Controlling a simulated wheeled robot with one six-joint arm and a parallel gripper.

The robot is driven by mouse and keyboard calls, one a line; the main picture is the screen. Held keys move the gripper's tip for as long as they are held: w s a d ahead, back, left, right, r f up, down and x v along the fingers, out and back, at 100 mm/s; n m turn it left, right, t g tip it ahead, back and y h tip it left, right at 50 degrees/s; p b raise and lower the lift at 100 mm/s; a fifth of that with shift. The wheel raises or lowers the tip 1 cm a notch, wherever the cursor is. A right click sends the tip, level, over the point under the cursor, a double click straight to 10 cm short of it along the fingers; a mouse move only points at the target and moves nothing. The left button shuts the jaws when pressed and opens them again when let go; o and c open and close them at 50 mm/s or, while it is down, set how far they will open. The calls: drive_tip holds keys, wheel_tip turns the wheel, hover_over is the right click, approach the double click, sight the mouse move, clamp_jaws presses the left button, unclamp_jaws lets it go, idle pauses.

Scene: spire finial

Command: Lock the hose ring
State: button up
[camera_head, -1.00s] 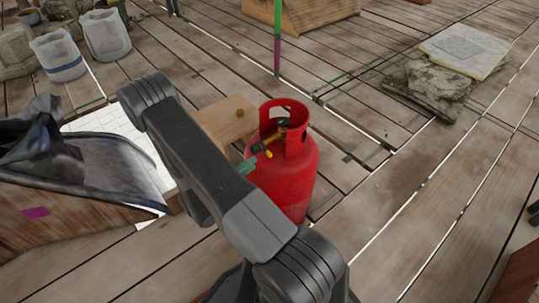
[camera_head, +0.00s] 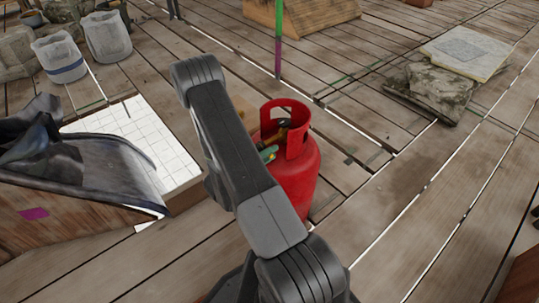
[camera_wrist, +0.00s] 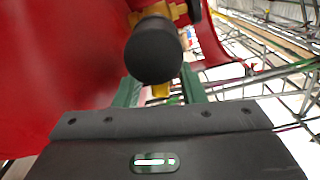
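A red gas cylinder (camera_head: 305,165) stands upright on the planks, with a brass valve (camera_head: 270,138) inside its collar. My gripper (camera_head: 268,153) has its green fingers at the valve's near left side. In the wrist view, a round black knob (camera_wrist: 153,52) fills the upper middle in front of the brass valve body (camera_wrist: 180,12). Below it, a small brass-yellow part (camera_wrist: 161,91), which looks like the hose ring, shows between the two green fingers (camera_wrist: 161,95). The fingers are apart, with gaps beside that part. The knob hides much of it.
The red collar (camera_wrist: 60,60) is close on the left in the wrist view. A white tiled panel (camera_head: 135,130) and a dark cloth (camera_head: 85,165) over a wooden box lie left of my arm. A stone block (camera_head: 430,88) lies far right. Planks right of the cylinder are clear.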

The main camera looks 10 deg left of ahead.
drive_tip(key=shift+c, duration=0.5)
clamp_jaws()
drive_tip(key=shift+f, duration=0.1)
drive_tip(key=m, duration=0.1)
drive_tip(key=m+b, duration=0.1)
drive_tip(key=f+m, duration=0.1)
drive_tip(key=shift+w+a+f+b, duration=0.1)
drive_tip(key=shift+a+b, duration=0.15)
drive_tip(key=shift+b, duration=0.05)
drive_tip(key=shift+w+a+f+m+b, duration=0.1)
drive_tip(key=shift+a+f+m+b, duration=0.15)
drive_tip(key=shift+m, duration=0.55)
drive_tip(key=shift+w+f+m+b, duration=0.1)
drive_tip(key=shift+m+b, duration=0.25)
drive_tip(key=shift+m, duration=0.45)
drive_tip(key=shift+o, duration=0.5)
unclamp_jaws()
